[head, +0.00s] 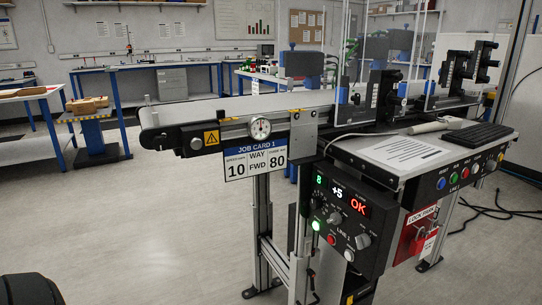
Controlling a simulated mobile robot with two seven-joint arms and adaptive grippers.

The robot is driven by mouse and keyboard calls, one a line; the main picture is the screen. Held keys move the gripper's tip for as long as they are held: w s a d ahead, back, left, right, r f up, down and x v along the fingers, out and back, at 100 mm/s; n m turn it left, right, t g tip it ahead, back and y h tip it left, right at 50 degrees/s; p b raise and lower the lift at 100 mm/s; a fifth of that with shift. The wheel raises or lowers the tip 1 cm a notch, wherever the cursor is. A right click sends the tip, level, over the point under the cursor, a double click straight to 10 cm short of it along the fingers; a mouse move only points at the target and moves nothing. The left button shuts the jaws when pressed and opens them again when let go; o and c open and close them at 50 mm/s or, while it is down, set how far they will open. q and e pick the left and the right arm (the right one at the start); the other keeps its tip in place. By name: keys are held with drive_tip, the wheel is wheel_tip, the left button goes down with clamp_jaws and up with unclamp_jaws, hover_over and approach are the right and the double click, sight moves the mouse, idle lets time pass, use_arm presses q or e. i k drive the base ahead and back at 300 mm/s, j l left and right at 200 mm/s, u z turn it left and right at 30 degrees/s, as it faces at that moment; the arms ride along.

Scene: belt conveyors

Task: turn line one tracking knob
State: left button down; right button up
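The near belt conveyor (225,108) runs from centre left toward the back right. A small round knob (196,143) sits on its side near the left end, beside a yellow warning sign. A white dial gauge (260,128) is to its right. Below the belt, a black control box (345,225) shows a green 8, +5 and a red OK. It carries a grey knob (335,218), another grey knob (363,241) and a lit green button (316,225). I cannot read which knob is marked tracking.
A job card (255,160) reading 10, FWD and 80 hangs under the belt. A side panel (405,154) with a keyboard and several buttons stands at the right, with a red lock station (415,235) below. The floor (150,230) at front left is mostly clear.

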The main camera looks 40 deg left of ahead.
sight(160, 143)
drive_tip(key=j+u, duration=0.2)
drive_tip(key=u, duration=1.55)
